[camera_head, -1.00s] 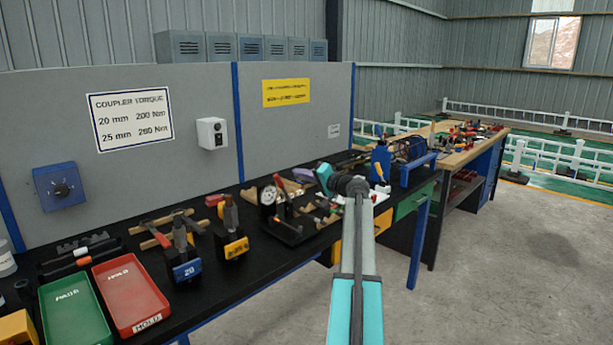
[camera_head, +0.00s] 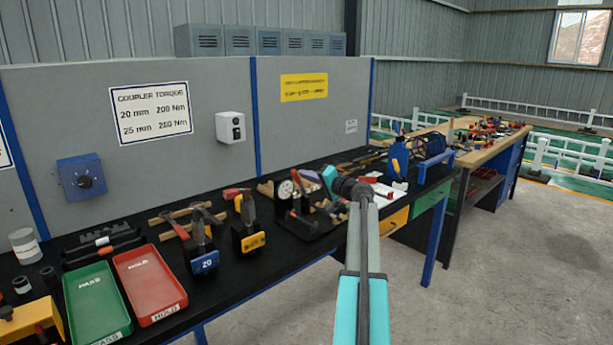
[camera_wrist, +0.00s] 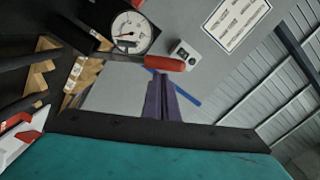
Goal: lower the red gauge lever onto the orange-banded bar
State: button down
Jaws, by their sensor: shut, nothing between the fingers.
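In the wrist view a red handle (camera_wrist: 165,63), apparently the gauge lever, lies just beyond my fingertips, beside a round white dial gauge (camera_wrist: 130,31). I cannot tell whether the fingers touch it. The dial gauge also shows in the head view (camera_head: 284,190), on a dark stand on the black bench. My gripper (camera_wrist: 157,76) is shut and empty, its dark purplish fingers together. In the head view my arm reaches over the bench to the right of the gauge, and the fingers are hard to make out.
A green tray (camera_head: 92,305) and a red tray (camera_head: 150,284) lie at the bench's left. Tools stand in a blue-labelled holder (camera_head: 203,262) and a yellow-labelled holder (camera_head: 250,241) left of the gauge. A grey panel (camera_head: 200,75) rises behind. The floor at right is clear.

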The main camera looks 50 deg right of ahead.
jog(key=shift+f, duration=0.1)
jog(key=shift+a+b, duration=0.1)
jog(key=shift+b, duration=0.2)
jog(key=a+f+n+b, duration=0.7)
jog(key=a+b, duration=0.3)
jog(key=b, duration=1)
jog(key=shift+w+n, duration=0.35)
jog(key=shift+n, duration=0.55)
